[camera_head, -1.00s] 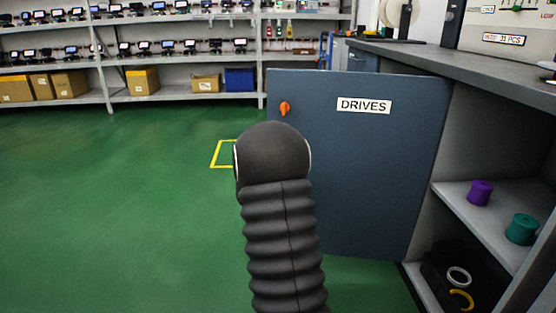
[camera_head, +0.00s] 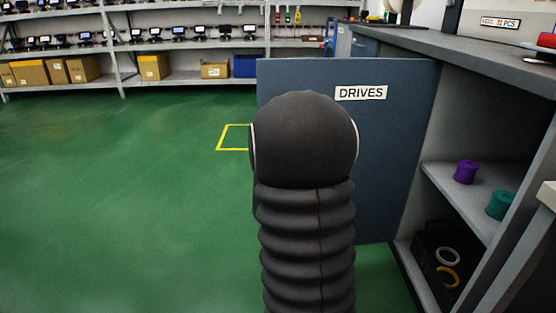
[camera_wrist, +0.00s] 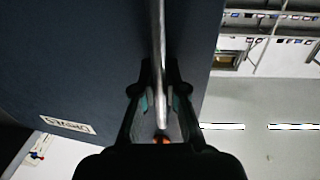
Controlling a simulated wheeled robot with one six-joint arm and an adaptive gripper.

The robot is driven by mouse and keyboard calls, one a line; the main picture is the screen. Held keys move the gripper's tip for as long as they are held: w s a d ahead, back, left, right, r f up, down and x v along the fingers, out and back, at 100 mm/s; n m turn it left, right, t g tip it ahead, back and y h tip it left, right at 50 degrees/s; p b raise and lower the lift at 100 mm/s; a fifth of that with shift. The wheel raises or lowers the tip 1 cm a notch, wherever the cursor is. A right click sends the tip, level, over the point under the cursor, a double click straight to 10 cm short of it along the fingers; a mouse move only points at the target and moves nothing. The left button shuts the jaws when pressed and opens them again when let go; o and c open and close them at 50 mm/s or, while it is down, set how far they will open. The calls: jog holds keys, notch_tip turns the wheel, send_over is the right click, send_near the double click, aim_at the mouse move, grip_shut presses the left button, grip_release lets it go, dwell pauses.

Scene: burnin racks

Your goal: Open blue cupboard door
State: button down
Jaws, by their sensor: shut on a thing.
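The blue cupboard door (camera_head: 392,150) stands open in the head view, swung out from the cupboard (camera_head: 470,115). It bears a white label reading DRIVES (camera_head: 361,93), which also shows inverted in the wrist view (camera_wrist: 68,123). In the wrist view my gripper (camera_wrist: 160,100) is shut on the silver bar handle (camera_wrist: 158,40) of the door. A small orange knob (camera_wrist: 161,139) shows just beyond the gripper body. In the head view my dark arm hides the gripper, the handle and the knob.
The open cupboard holds a purple spool (camera_head: 466,171) and a teal spool (camera_head: 499,205) on its shelf, with a black bin (camera_head: 425,248) below. A grey worktop (camera_head: 450,55) lies above. Green floor (camera_head: 120,200) is clear at left. Shelving (camera_head: 190,76) stands at the back.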

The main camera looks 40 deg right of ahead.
jog(key=shift+r, duration=0.15)
jog(key=c, duration=1.5)
grip_release()
jog(key=v, duration=0.7)
jog(key=shift+s+a, duration=0.15)
jog(key=shift+s, duration=0.05)
